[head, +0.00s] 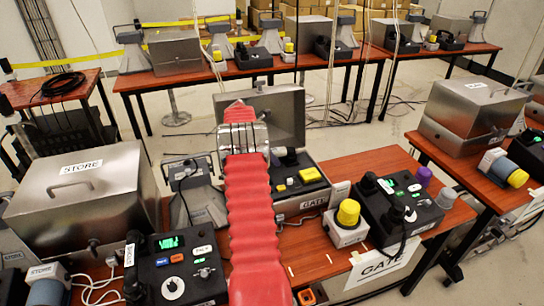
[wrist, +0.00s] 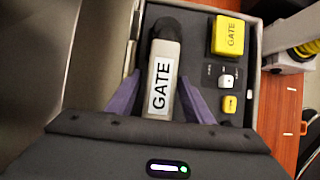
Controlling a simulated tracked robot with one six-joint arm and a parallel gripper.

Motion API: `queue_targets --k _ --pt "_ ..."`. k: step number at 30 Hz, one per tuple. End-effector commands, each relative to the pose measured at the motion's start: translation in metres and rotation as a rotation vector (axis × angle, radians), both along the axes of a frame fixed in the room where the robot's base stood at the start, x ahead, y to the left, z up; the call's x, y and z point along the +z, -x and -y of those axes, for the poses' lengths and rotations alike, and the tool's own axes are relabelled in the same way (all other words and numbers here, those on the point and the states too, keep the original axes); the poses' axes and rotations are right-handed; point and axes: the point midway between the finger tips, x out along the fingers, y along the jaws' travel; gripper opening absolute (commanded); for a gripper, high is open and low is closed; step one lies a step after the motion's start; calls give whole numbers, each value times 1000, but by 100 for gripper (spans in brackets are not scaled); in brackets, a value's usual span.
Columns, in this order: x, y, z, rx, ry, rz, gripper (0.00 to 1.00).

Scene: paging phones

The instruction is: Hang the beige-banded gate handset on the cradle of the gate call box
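The open metal case marked GATE (head: 313,203) stands on the middle table with its lid (head: 285,108) raised behind. The handset with a beige band and GATE label (wrist: 162,85) lies lengthwise in its dark interior; its rounded dark end points away. My gripper (wrist: 158,76) is over the case, its purple fingers on either side of the handset. A narrow gap shows at the left finger; the right fingertip is close to or touching it. In the head view, my red arm hides most of the handset and fingers. Whether the handset sits in the cradle is hidden.
Right of the handset are a yellow GATE block (wrist: 228,36) and small switches. A yellow-topped beacon (head: 348,222) and a black console with green display (head: 403,207) stand to the right. A closed STORE case (head: 85,195) and STORE console (head: 178,265) stand left.

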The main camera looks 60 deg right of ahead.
Motion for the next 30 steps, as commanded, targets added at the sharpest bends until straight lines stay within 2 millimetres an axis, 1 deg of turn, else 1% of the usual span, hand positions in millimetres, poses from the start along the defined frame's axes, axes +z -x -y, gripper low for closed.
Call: queue_targets --k 7,11,14,27,30 --pt "2 0 0 0 0 0 47" --pt "8 -3 -2 0 1 1 47" --pt "18 -6 -6 0 1 0 47" --pt "83 -33 -32 2 2 2 47" --pt "94 -38 -37 2 1 1 47"
